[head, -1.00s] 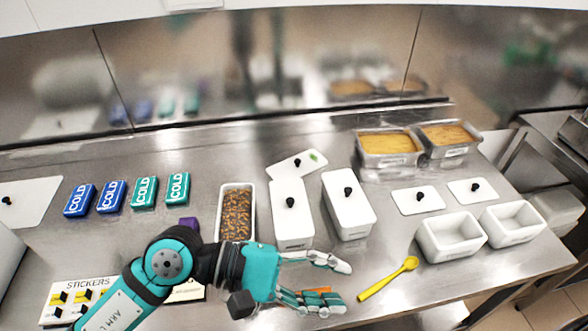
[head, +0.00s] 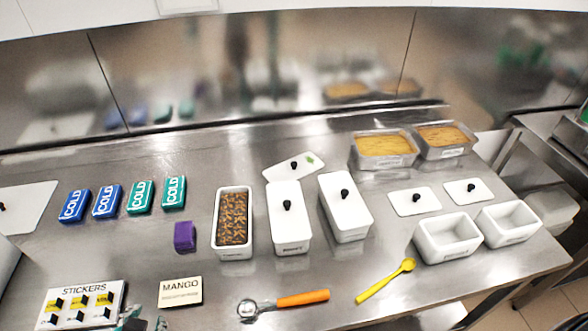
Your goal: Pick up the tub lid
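Several white tub lids with black knobs are in the head view. One lid (head: 280,172) with a green mark lies tilted behind the long tubs. Two lids sit on closed long white tubs, one on the left tub (head: 290,226) and one on the right tub (head: 343,211). Two smaller lids lie flat on the counter, a left one (head: 404,205) and a right one (head: 480,188), behind two empty white tubs (head: 445,254). An open white tub (head: 235,254) holds a brown, nutty filling. My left gripper (head: 140,322) barely shows at the bottom edge; its fingers are mostly cut off. My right gripper is out of view.
An orange-handled scoop (head: 302,299) and a yellow spoon (head: 386,281) lie in front. Cold packs (head: 140,197), a purple block (head: 185,237), a MANGO card (head: 180,291) and a sticker board (head: 82,304) are left. Metal pans (head: 385,147) stand at the back right.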

